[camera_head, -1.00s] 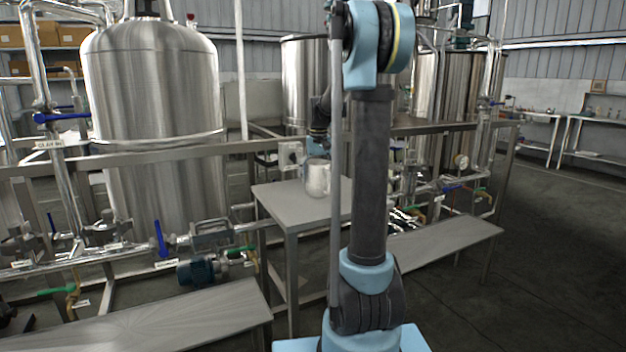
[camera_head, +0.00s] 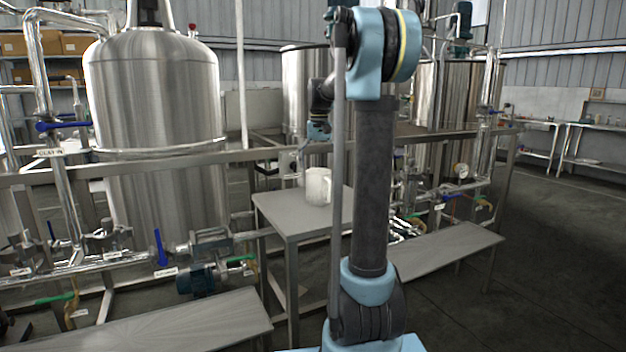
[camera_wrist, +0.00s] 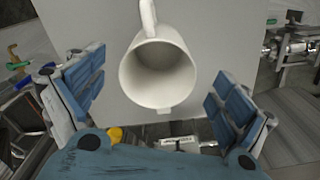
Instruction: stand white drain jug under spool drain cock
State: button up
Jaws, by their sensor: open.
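The white jug (camera_head: 318,187) stands upright on a small grey metal table (camera_head: 283,212). In the wrist view the jug (camera_wrist: 158,78) is seen from above, empty inside, with its handle at the top of the picture and its spout toward me. My gripper (camera_wrist: 160,105) is open, with blue-padded fingers apart to the left and right of the jug, not touching it. In the head view my wrist is above the table, partly behind my upper arm. I cannot tell which of the valves in view is the spool drain cock.
A low metal bench (camera_head: 150,325) lies at front left and another (camera_head: 445,246) at right. Large steel tanks (camera_head: 155,105) stand behind a frame rail. Pipes with blue-handled valves (camera_head: 160,247) and a pump (camera_head: 196,280) run low at left. Open floor lies at far right.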

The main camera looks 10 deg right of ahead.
jog(key=shift+r, duration=1.85)
